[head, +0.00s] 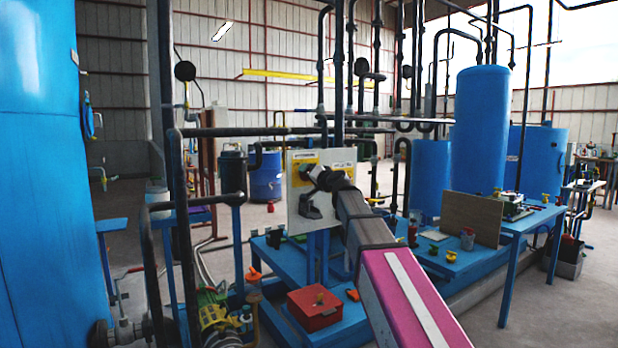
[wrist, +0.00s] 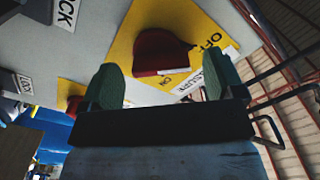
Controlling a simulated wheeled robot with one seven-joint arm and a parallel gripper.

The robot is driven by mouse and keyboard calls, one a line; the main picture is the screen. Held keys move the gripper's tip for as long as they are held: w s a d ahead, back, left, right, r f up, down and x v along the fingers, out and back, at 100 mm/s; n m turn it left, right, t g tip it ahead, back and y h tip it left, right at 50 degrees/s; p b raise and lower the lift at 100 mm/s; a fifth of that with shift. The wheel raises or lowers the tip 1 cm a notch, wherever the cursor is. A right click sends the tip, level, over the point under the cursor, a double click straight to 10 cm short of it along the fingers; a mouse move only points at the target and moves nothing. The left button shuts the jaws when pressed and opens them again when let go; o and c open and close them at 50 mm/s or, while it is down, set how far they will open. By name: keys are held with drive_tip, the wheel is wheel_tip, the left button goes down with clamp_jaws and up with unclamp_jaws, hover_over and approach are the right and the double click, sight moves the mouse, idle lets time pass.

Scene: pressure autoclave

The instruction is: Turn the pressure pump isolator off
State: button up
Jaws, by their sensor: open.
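The white panel (head: 297,222) with yellow plates stands upright on the blue bench, and my arm reaches it from the front right. In the wrist view a dark red isolator knob (wrist: 157,48) sits on a yellow plate (wrist: 122,48) lettered "OFF". My gripper (wrist: 163,80) is open, its two green fingertips on either side of the knob's near end. Whether they touch it, I cannot tell. In the head view my gripper (head: 309,172) is at the panel's upper part and hides the knob.
A second red part (wrist: 74,104) shows partly behind the left fingertip. White "LOCK" labels (wrist: 67,14) are on the panel. A red box (head: 314,310) lies on the blue bench (head: 347,331) below. Dark pipes (head: 181,200) stand left of the panel.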

drive_tip(key=v, duration=0.9)
